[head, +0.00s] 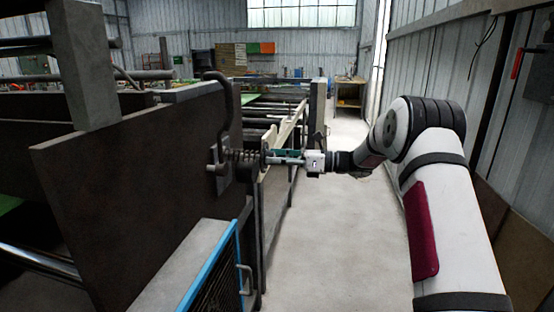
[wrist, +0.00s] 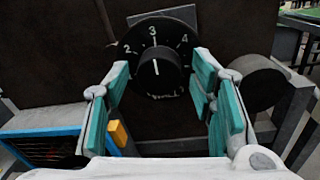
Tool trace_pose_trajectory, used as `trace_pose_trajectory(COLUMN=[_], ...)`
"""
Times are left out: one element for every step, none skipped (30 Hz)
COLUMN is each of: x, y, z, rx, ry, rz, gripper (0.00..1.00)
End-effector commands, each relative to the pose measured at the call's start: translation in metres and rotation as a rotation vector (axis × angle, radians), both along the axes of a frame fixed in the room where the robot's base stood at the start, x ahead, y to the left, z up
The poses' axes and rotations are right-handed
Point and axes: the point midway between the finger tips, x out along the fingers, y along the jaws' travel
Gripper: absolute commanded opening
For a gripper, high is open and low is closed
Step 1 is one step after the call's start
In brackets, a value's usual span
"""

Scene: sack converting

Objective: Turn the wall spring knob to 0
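The black round knob (wrist: 158,72) stands on a dark panel in the wrist view. Its dial plate (wrist: 183,28) has white numbers; 2, 3 and 4 are readable, and lower markings are too small to read. The knob's white line points up, close to 3. My gripper (wrist: 160,68) is open, with teal-padded fingers left and right of the knob; I see no clear contact. In the head view my gripper (head: 270,157) reaches left to the panel beside a coil spring (head: 240,155); the knob cannot be made out there.
The dark panel (head: 130,200) fills the left. A bent lever (head: 222,95) rises beside the spring. A blue-edged box (head: 205,270) stands below, also seen in the wrist view (wrist: 45,145). A grey cylinder (wrist: 262,88) is right of the knob. The aisle floor (head: 330,240) is clear.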

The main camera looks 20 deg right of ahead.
Motion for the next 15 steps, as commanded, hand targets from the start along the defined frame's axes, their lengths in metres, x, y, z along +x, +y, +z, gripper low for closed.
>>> trace_pose_trajectory(x=[0.0, 0.0, 0.0, -0.0001, 0.0, -0.0001, 0.0, -0.0001, 0.0, 0.0, 0.0, 0.0, 0.0, 0.0001, 0.0002], y=[-0.0001, -0.0001, -0.0001, 0.0, -0.0001, 0.0, -0.0001, 0.0, -0.0001, -0.0001, -0.0001, -0.0001, -0.0001, -0.0002, -0.0002], z=[0.0, 0.0, 0.0, 0.0, 0.0, 0.0, 0.0, 0.0, 0.0, 0.0001, 0.0, 0.0, 0.0, -0.0001, -0.0002], rx=[0.0, 0.0, 0.0, 0.0, 0.0, 0.0, 0.0, 0.0, 0.0, -0.001, -0.003, -0.005, -0.008, -0.012, -0.018], ry=[0.0, 0.0, 0.0, 0.0, 0.0, 0.0, 0.0, 0.0, -0.001, -0.003, -0.005, -0.01, -0.015, -0.022, -0.032], rz=[0.0, 0.0, 0.0, 0.0, 0.0, 0.0, 0.0, 0.0, 0.0, 0.0, 0.0, 0.0, 0.0, 0.0, 0.0], gripper=[0.33, 0.27, 0.18, 0.11, 0.06, 0.06, 0.06, 0.06, 0.06, 0.06, 0.06, 0.06, 0.06, 0.06, 0.06])
